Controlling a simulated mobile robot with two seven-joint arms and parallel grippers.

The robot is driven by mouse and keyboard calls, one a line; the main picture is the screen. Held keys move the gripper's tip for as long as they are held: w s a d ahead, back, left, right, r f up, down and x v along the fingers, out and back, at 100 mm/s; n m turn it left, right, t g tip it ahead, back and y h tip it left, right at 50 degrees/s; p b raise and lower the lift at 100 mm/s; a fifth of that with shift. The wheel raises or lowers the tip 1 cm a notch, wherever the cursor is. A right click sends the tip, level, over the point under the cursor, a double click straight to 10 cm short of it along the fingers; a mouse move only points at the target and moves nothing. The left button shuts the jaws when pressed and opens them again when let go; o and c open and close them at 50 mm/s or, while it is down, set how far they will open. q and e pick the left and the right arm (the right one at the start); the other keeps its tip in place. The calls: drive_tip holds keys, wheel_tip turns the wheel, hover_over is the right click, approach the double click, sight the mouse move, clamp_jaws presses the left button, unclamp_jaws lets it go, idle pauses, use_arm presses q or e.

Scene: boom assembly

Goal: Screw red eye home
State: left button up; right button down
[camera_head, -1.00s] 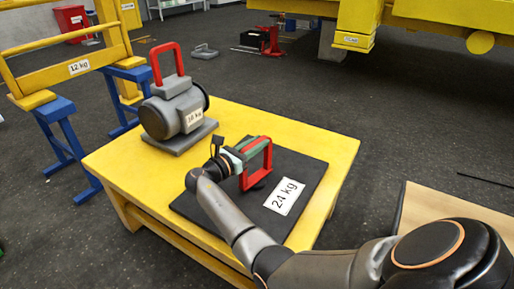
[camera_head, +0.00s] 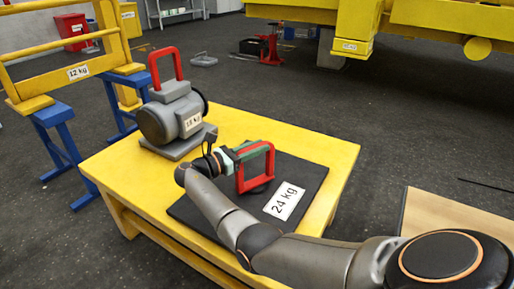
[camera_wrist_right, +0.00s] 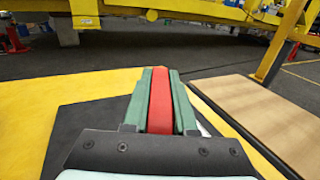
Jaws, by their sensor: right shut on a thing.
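The red eye (camera_head: 270,167) is a squared red loop standing upright over the black plate (camera_head: 310,180) labelled 24 kg on the yellow table. My right gripper (camera_head: 250,153) has its greenish fingers around the loop's upper part. In the right wrist view, the red eye (camera_wrist_right: 160,98) shows as a red bar between the two fingers of the right gripper (camera_wrist_right: 161,90), which is shut on it. A dark round base shows under the loop, but the thread and its seating are hidden. My left gripper is not in view.
A grey motor (camera_head: 173,118) with a red handle stands on the table at the back left, close to my right wrist. A yellow frame on blue trestles (camera_head: 60,140) stands at left. A wooden board (camera_head: 450,215) lies at right. The yellow table's (camera_head: 320,145) right part is clear.

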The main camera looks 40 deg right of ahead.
drive_tip(key=c, duration=0.7)
unclamp_jaws()
drive_tip(key=shift+d, duration=0.1)
drive_tip(key=shift+w+a, duration=0.3)
drive_tip(key=shift+a, duration=1.7)
drive_tip(key=shift+w+a, duration=0.25)
drive_tip(key=shift+a, duration=1.7)
drive_tip(key=shift+w+a, duration=0.3)
drive_tip(key=shift+a, duration=1.7)
